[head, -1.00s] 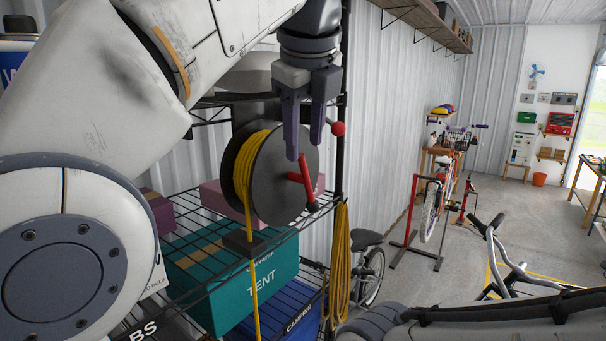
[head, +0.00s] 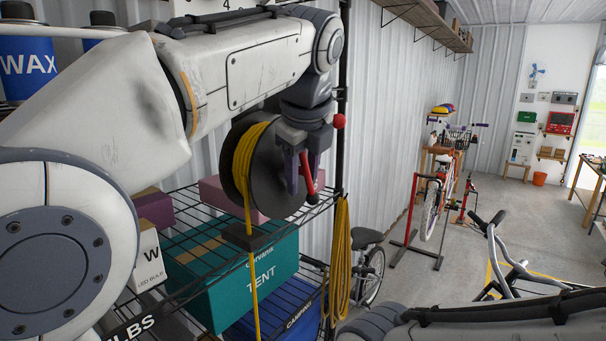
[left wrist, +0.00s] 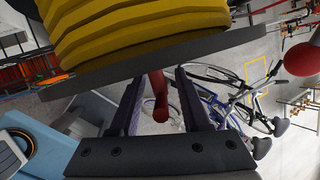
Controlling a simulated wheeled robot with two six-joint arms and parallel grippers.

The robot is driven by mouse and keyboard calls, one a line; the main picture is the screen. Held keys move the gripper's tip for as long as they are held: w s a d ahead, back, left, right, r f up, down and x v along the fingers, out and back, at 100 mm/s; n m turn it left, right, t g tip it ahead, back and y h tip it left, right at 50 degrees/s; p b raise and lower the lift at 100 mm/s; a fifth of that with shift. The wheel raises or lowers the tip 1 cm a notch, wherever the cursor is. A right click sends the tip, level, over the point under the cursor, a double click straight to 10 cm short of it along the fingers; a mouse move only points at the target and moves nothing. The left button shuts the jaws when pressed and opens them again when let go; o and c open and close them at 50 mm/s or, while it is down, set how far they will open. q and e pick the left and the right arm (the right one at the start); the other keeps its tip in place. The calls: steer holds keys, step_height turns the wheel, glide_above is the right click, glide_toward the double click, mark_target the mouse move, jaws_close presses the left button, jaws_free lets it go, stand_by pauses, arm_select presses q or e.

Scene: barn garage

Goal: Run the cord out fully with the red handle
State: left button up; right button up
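The dark cord reel (head: 262,185) sits on the wire shelf with thick wraps of yellow cord (head: 243,165) on its drum. The cord runs down through a dark block (head: 245,237) and hangs below it. The red handle (head: 307,174) is on the reel's right face, partly hidden by my gripper. My left gripper (head: 303,188) is at that face, with its fingers apart on either side of the handle. The left wrist view shows the handle (left wrist: 158,96) between the open fingers, with gaps at both sides. My right gripper is not in view.
A red ball (head: 339,121) sticks out by the dark shelf post, close to my left wrist. Yellow loops (head: 340,258) hang on the post. A teal tent box (head: 235,278) and other boxes fill the shelves below.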

arm_select(q)
jaws_close()
stand_by(1.3)
